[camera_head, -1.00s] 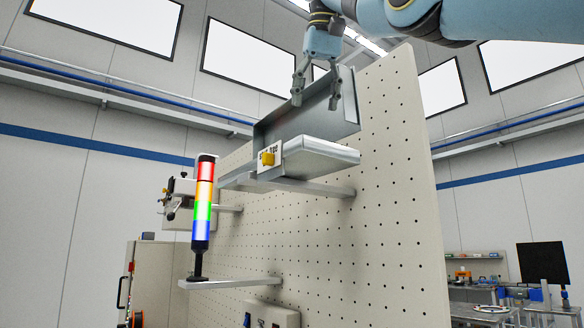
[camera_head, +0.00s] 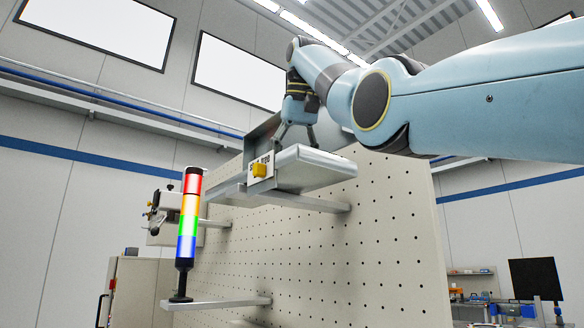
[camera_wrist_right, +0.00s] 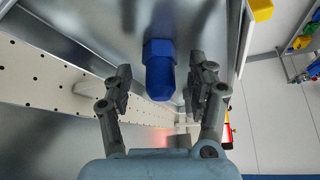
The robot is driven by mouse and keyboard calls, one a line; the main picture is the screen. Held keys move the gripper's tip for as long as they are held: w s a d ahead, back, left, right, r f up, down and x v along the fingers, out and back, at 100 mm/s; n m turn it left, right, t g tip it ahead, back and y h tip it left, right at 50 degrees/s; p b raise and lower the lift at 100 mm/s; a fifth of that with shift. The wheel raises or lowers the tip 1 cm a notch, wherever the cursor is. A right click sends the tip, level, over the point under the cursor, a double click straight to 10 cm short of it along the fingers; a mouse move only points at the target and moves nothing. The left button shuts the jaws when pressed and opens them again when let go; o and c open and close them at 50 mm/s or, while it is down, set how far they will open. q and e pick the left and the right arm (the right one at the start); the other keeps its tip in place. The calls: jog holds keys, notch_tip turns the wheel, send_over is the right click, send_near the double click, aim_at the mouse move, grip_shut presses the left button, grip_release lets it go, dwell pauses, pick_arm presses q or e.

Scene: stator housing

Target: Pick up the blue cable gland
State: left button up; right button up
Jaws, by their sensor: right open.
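The blue cable gland (camera_wrist_right: 159,68) shows in the right wrist view, against the grey metal surface of an open-topped metal bin (camera_head: 318,166). My right gripper (camera_wrist_right: 161,88) is open, with one finger on each side of the gland. Gaps show between both fingers and the gland, and it is not held. In the head view my right gripper (camera_head: 297,130) reaches down into the bin from above, and the gland is hidden there. My left gripper is not in view.
The bin carries a label and a yellow knob (camera_head: 259,171) and sits on a shelf of the perforated panel (camera_head: 385,230). A lit signal tower (camera_head: 188,215) stands on a lower shelf to the left. A white device (camera_head: 172,222) is mounted beyond it.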

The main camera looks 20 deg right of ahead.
jog(key=shift+w+f, duration=0.35)
jog(key=shift+f, duration=0.1)
jog(key=shift+s, duration=0.1)
jog(key=shift+c, duration=1)
jog(key=c, duration=0.9)
